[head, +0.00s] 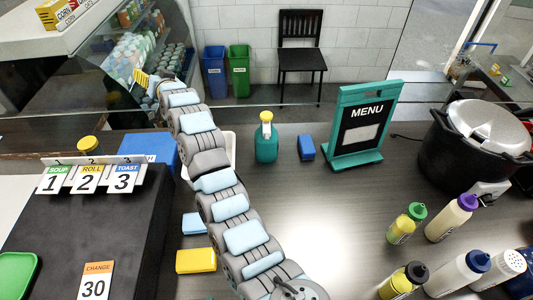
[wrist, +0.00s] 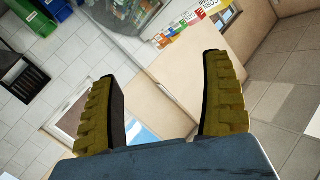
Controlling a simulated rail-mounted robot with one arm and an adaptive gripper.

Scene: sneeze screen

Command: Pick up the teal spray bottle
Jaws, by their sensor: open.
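The teal spray bottle (head: 266,150) stands upright on the dark counter in the head view, just right of my arm. It has a pale yellow spray head. My gripper (head: 142,78) is at the upper left, far from the bottle, with nothing seen between its fingers. In the wrist view my gripper (wrist: 160,72) has its two yellow ridged fingers spread wide apart. The bottle does not show in the wrist view.
A blue box (head: 306,148) and a teal-framed menu stand (head: 363,125) are right of the bottle. A black pot (head: 445,155) and several squeeze bottles are farther right. A clear screen stands behind the counter. A yellow sponge (head: 196,261) lies left of my arm.

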